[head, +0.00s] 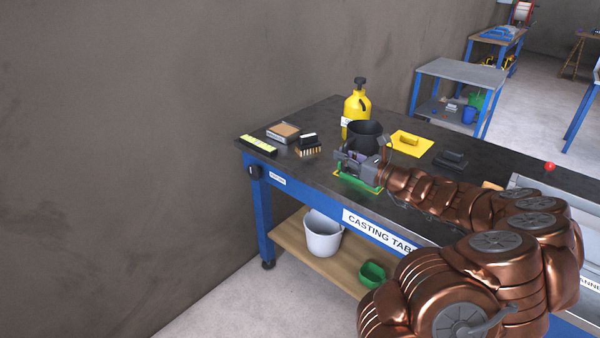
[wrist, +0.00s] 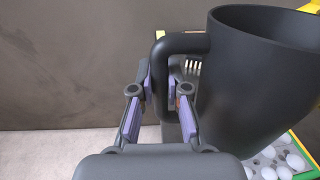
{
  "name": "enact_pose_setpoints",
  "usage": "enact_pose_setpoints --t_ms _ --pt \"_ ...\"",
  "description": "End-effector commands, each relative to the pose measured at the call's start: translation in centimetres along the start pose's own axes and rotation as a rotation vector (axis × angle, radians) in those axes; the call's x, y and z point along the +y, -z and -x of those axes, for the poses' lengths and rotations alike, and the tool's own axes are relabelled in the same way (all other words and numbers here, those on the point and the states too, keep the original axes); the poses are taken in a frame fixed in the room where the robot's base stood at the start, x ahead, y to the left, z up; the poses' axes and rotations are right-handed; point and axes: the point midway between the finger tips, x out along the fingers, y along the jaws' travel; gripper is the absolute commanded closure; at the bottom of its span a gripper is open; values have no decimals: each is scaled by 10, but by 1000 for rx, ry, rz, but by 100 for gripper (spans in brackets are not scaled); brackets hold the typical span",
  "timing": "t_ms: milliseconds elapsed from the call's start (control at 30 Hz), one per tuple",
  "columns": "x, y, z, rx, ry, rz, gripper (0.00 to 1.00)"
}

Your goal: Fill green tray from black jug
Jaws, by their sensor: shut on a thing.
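The black jug (head: 366,136) is held over the casting table, and it looks upright. In the wrist view the jug (wrist: 262,75) fills the right side, with its handle (wrist: 160,75) between my fingers. My gripper (head: 358,162) is shut on that handle; it also shows in the wrist view (wrist: 168,92). The green tray (head: 352,181) is on the table, below and partly behind my gripper in the head view. In the wrist view its green edge and pale round shapes (wrist: 283,160) show beside and below the jug. The jug's inside is not clear.
A yellow bottle (head: 356,108) stands behind the jug. A yellow trowel-like tool (head: 408,143) and a dark block (head: 451,159) lie to the right. A brush (head: 308,147), a box (head: 284,132) and a yellow level (head: 258,145) lie left. A wall borders the left side.

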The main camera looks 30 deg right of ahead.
Motion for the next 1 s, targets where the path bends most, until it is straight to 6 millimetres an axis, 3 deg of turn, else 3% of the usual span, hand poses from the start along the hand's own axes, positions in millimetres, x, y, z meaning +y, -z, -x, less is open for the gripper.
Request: enact_pose_setpoints --t_ms 233,700,1000 --pt "0 -7 0 -2 0 0 100" --pt "0 -41 0 -1 0 1 100" --pt "0 -41 0 -1 0 0 100"
